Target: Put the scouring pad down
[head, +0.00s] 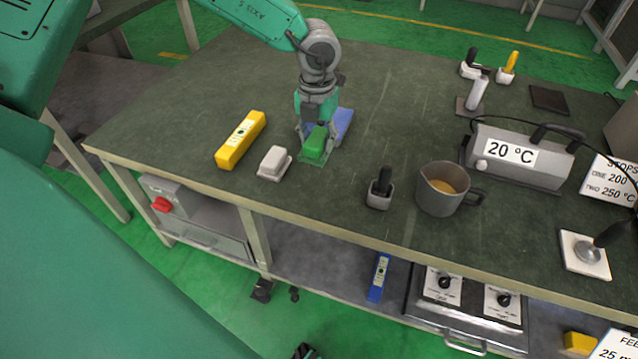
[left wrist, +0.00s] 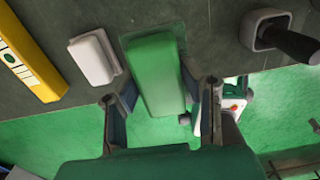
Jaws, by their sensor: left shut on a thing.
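The scouring pad is a green block (head: 315,144) near the front edge of the workbench, left of the middle. My left gripper (head: 318,122) points down at it, and the jaws are shut on the pad. In the left wrist view the pad (left wrist: 157,78) lies between the two fingers (left wrist: 160,108). A flat green patch (head: 312,162) shows around the pad's foot on the bench. I cannot tell whether the pad touches the bench. My right gripper is not in view.
A white block (head: 274,162) and a yellow level (head: 240,140) lie left of the pad. A blue thing (head: 343,121) is just behind the gripper. A grey holder (head: 380,192) and a metal mug (head: 443,188) stand right. The bench (head: 390,120) is clear behind these.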

